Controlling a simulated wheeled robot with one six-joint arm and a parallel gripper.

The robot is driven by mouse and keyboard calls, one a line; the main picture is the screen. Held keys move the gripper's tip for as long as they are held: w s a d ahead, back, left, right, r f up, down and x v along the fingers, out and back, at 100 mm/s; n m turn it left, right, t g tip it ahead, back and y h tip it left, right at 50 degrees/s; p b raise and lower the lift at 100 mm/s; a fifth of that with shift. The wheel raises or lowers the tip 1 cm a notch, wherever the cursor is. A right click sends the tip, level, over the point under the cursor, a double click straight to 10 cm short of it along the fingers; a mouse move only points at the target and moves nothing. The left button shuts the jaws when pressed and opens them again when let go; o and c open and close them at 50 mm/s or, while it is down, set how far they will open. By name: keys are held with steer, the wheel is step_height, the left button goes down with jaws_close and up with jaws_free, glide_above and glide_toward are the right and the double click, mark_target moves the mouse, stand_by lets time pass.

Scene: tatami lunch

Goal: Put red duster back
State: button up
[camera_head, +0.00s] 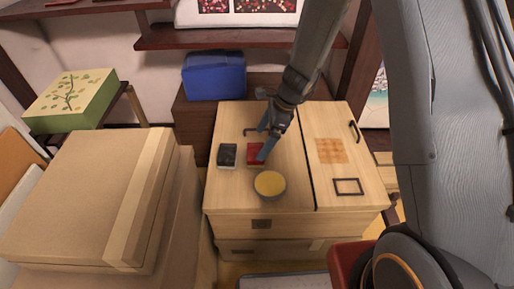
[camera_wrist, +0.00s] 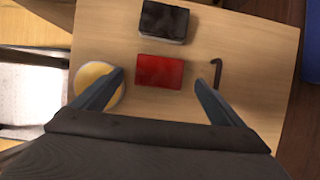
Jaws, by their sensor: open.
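The red duster (camera_head: 255,152) is a small red block lying on the light wooden cabinet top (camera_head: 288,170). In the wrist view the red duster (camera_wrist: 160,71) lies ahead of my fingers, between their lines. My gripper (camera_head: 266,142) is open and empty, with its fingers above and beside the duster. In the wrist view my gripper (camera_wrist: 160,82) spans wider than the duster, and neither finger is seen to touch it. A black duster (camera_head: 227,155) lies just left of the red one; it also shows in the wrist view (camera_wrist: 164,20).
A round yellow-topped bowl (camera_head: 270,184) stands close in front of the red duster. A dark hook-shaped handle (camera_wrist: 216,73) lies beside it. A dark square frame (camera_head: 348,187) and an orange patch (camera_head: 331,151) are at right. A blue box (camera_head: 214,76) stands behind; cartons (camera_head: 90,190) stand left.

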steer(key=s+d+r+n+h, duration=0.2)
steer(key=s+d+r+n, duration=0.85)
steer(key=r, duration=0.45)
steer(key=s+d+r+n+h, duration=0.1)
steer(key=s+d+r+n, duration=0.1)
steer(key=s, duration=0.4)
steer(key=s+d+r+n+h, duration=0.1)
steer(key=s+d+r+n, duration=0.1)
steer(key=s+d+n, duration=0.2)
steer(key=s+d, duration=0.2)
steer(key=d, duration=0.1)
steer(key=shift+d, duration=0.1)
steer(key=a+r+n+p, duration=0.1)
steer(key=a+r+p, duration=0.2)
steer(key=a+p, duration=0.2)
steer(key=shift+n, duration=0.35)
steer(key=shift+s+a, duration=0.1)
